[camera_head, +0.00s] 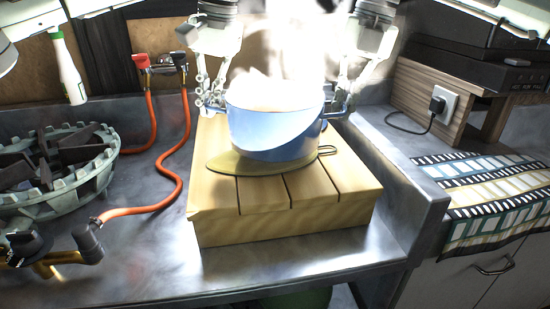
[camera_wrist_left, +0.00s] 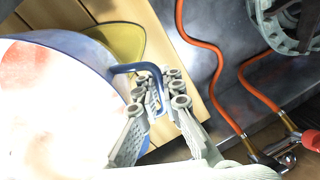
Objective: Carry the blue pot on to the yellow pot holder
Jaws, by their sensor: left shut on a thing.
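The blue pot (camera_head: 275,135), full of pale contents and steaming, is over the yellow pot holder (camera_head: 225,165) on a wooden board. The holder's left and front edges show; the pot hides the rest. I cannot tell whether the pot's base touches it. My left gripper (camera_head: 212,103) is shut on the pot's left handle, and in the left wrist view its fingers (camera_wrist_left: 160,98) close around the blue handle (camera_wrist_left: 137,68). My right gripper (camera_head: 342,108) is at the pot's right handle; steam and glare hide its grip.
The slatted wooden board (camera_head: 290,225) stands on the metal counter (camera_head: 150,255). A burner (camera_head: 60,165) and orange hoses (camera_head: 180,170) are to the left. A raised ledge (camera_head: 400,180) and a striped cloth (camera_head: 490,195) are to the right.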

